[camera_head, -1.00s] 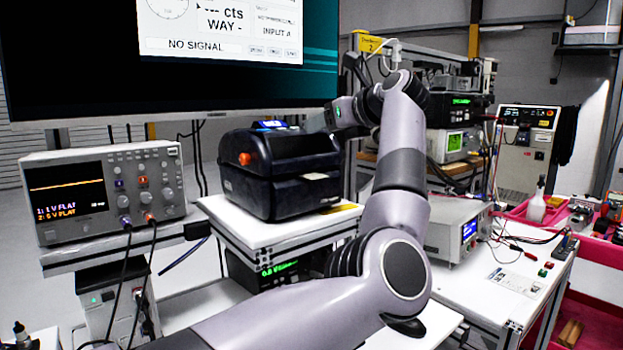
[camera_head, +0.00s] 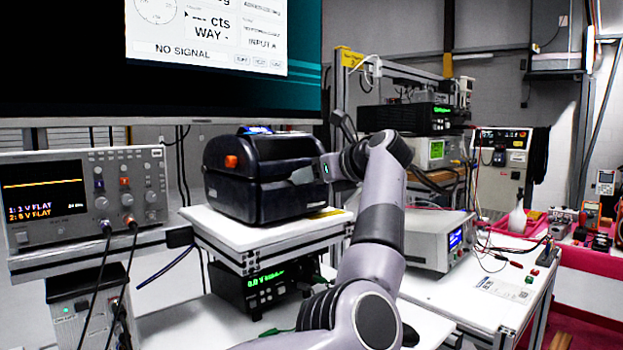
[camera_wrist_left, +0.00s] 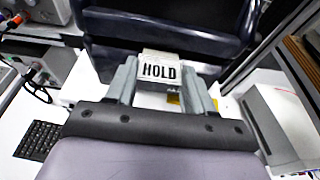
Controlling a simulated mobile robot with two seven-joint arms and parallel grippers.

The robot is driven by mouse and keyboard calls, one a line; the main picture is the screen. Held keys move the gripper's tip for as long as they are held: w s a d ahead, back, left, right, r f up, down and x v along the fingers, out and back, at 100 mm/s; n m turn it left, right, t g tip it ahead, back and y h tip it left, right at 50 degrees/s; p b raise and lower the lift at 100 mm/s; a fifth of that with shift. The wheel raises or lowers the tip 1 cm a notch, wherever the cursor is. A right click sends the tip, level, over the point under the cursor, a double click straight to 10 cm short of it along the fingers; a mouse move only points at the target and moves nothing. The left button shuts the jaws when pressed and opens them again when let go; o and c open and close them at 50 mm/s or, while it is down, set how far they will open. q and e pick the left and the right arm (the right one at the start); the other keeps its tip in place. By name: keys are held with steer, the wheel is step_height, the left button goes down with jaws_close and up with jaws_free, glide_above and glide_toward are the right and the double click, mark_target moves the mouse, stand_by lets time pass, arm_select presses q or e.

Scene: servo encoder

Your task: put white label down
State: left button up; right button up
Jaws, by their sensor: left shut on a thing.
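The white label (camera_wrist_left: 159,72) shows in the left wrist view with the black word HOLD on it. My left gripper (camera_wrist_left: 158,85) is shut on it, one finger on each side, in front of the black label printer (camera_wrist_left: 165,32). In the head view the printer (camera_head: 262,178) sits on a white stand, and my left gripper (camera_head: 328,168) is at its right side. The label cannot be made out in the head view. My right gripper is not in view.
The printer's white stand (camera_head: 290,236) has little bare room at its front edge. An oscilloscope (camera_head: 85,195) stands at left, a bench supply (camera_head: 440,236) at right. The right bench (camera_head: 465,300) has clear white surface around a printed card (camera_head: 500,289).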

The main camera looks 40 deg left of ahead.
arm_select(q)
steer(key=shift+f, duration=0.2)
steer(key=o, duration=1)
